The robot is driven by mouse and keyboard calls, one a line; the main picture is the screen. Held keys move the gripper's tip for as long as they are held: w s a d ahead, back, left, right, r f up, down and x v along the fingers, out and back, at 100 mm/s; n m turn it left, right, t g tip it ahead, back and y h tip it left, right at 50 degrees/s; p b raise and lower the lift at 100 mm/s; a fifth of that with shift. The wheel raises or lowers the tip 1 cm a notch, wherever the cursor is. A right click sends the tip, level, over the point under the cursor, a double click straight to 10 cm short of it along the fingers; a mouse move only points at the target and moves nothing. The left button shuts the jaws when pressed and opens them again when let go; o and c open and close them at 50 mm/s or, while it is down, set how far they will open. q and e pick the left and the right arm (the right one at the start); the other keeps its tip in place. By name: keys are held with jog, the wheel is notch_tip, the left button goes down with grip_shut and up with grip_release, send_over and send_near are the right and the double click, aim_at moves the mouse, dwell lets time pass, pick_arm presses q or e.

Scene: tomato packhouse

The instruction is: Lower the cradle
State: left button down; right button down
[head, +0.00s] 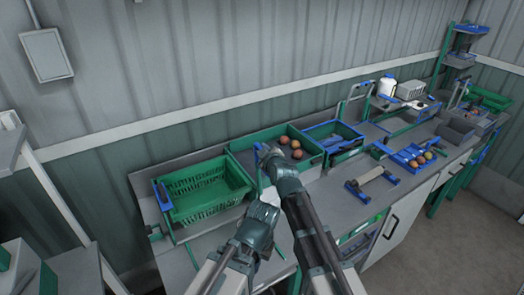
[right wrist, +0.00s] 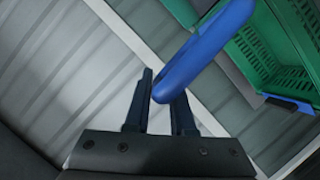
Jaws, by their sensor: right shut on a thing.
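My right gripper (head: 265,153) is at the near left corner of a green crate (head: 315,150) that holds several tomatoes (head: 290,148). It is shut on a blue handle (right wrist: 205,50), which passes between the fingertips (right wrist: 163,88) in the right wrist view. I take the handle to be part of the cradle; the cradle's frame is mostly hidden behind my arm and the crate. My left gripper (head: 268,197) is low, in front of the bench, beside my right forearm; its fingers are too small and covered to read.
An empty green crate (head: 205,172) stands at the left, with a blue bar (head: 163,195) at its side. A blue-rimmed crate (head: 333,132) is to the right. A blue tray with tomatoes (head: 405,150) and a wooden-handled tool (head: 370,176) lie further right. The corrugated wall is close behind.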

pick_arm(q)
jog(key=shift+s+a, duration=0.15)
pick_arm(e)
jog(key=shift+s+a, duration=0.1)
jog(key=shift+a, duration=0.05)
jog(key=shift+s+a, duration=0.1)
jog(key=c, duration=1.1)
grip_release()
jog(key=o, duration=0.3)
jog(key=shift+s+a+r, duration=0.1)
jog(key=shift+a, duration=0.1)
pick_arm(q)
jog(key=shift+s+a, duration=0.1)
jog(key=shift+a, duration=0.05)
pick_arm(e)
jog(key=shift+o, duration=0.2)
jog(key=shift+d, duration=0.15)
pick_arm(q)
notch_tip(320, 180, up, 4)
jog(key=p, duration=0.4)
pick_arm(e)
jog(key=v, duration=1.3)
jog(key=shift+s, duration=0.3)
jog(key=shift+d, duration=0.15)
